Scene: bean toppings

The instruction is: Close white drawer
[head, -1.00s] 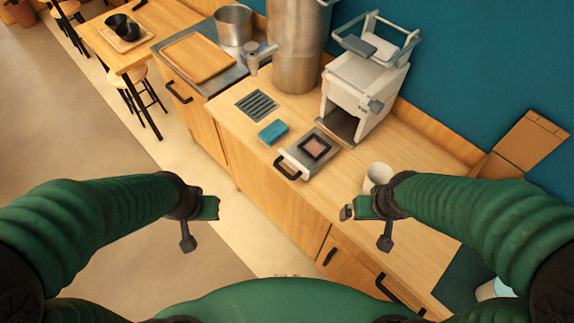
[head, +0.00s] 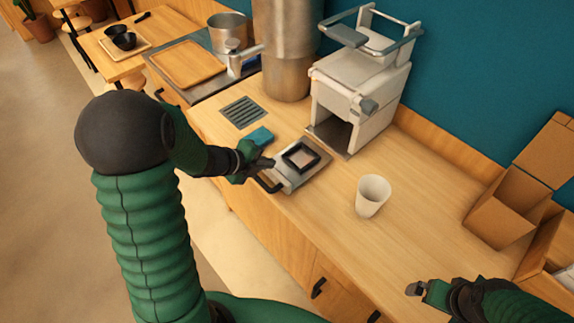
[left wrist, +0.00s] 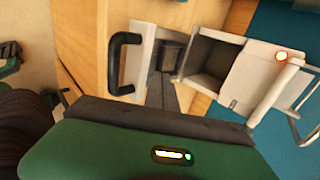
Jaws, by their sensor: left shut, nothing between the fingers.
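The white drawer (head: 286,181) stands out in front of the open bay of the white machine (head: 352,92) on the counter. It has a black handle (head: 268,184) and a dark square frame with a pinkish middle on top. My left gripper (head: 266,165) is shut and empty, close beside the drawer's handle end; I cannot tell whether it touches. In the left wrist view the drawer's white front (left wrist: 144,56) and black handle (left wrist: 116,62) lie ahead of the gripper, with the machine to the right. My right gripper (head: 416,288) is over the counter at lower right; its finger gap is unclear.
A blue sponge (head: 260,136) lies just beyond my left gripper, near a drain grate (head: 242,111). A white cup (head: 372,195) stands right of the drawer. Cardboard boxes (head: 505,205) stand at the right. The counter between the cup and boxes is clear.

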